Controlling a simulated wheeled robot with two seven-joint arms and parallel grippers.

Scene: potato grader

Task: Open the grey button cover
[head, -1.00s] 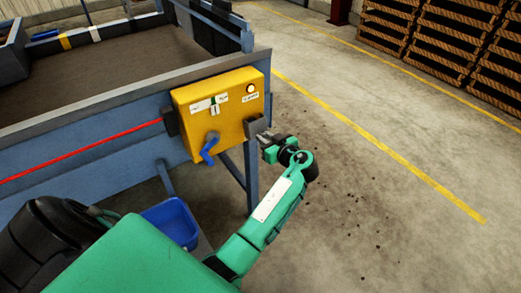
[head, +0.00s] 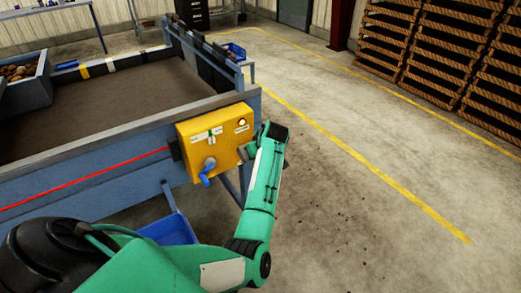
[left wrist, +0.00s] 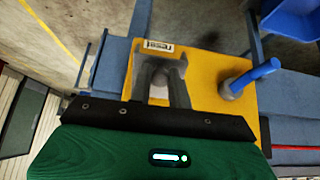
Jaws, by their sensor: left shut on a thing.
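The yellow control box (head: 213,150) is mounted on the corner of the blue machine. It carries a blue crank handle (head: 206,172), a small switch with white labels and a lit round lamp (head: 241,122). In the left wrist view, the grey button cover (left wrist: 178,65) sits on the box beside the "reset" label (left wrist: 158,46). My left gripper (head: 246,152) is at the right edge of the box, with its fingers shut on the grey cover in the left wrist view (left wrist: 162,78). The fingers hide much of the cover and the button. My right gripper is not in view.
The blue crank (left wrist: 250,76) stands out from the box close to my left gripper. A blue bin (head: 168,230) is below the machine. Stacked wooden crates (head: 440,60) stand at the back right. The concrete floor right of the machine is free.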

